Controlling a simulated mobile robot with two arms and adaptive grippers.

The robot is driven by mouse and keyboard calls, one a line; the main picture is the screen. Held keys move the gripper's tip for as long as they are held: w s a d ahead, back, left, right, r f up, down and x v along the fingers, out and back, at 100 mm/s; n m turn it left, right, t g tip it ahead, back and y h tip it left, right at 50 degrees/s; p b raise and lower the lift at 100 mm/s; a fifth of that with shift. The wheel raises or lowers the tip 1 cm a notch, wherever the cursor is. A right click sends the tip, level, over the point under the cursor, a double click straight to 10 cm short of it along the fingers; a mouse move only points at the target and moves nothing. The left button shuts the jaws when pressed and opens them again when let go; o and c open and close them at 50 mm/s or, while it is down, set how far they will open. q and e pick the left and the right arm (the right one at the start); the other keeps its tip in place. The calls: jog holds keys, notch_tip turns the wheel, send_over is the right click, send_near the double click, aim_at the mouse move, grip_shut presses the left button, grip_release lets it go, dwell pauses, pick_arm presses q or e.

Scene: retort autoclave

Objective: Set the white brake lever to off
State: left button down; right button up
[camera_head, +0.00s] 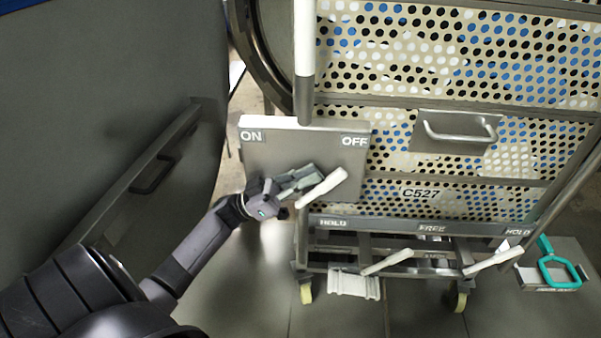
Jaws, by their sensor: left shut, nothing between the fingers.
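The white brake lever (323,187) is on the grey panel (262,160) marked ON at its left and OFF at its right. Its white grip slants up to the right, its upper end below the OFF label (355,141). My left gripper (303,178) is shut and empty, in front of the panel. Its fingertips are right beside the lever's grip, on its upper left side; I cannot tell whether they touch. The lever's pivot is hidden. My right gripper is not in view.
A perforated cart marked C527 (420,194) stands behind. Below it, a bar labelled HOLD, FREE, HOLD (380,224) sits above two other white levers (388,262) (493,260). A white post (304,45) rises above the panel. A large dark door (100,110) fills the left. A teal handle (558,268) is at right.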

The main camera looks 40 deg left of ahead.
pick_arm(q)
jog(key=shift+d+f, duration=0.15)
jog(key=shift+f, duration=0.15)
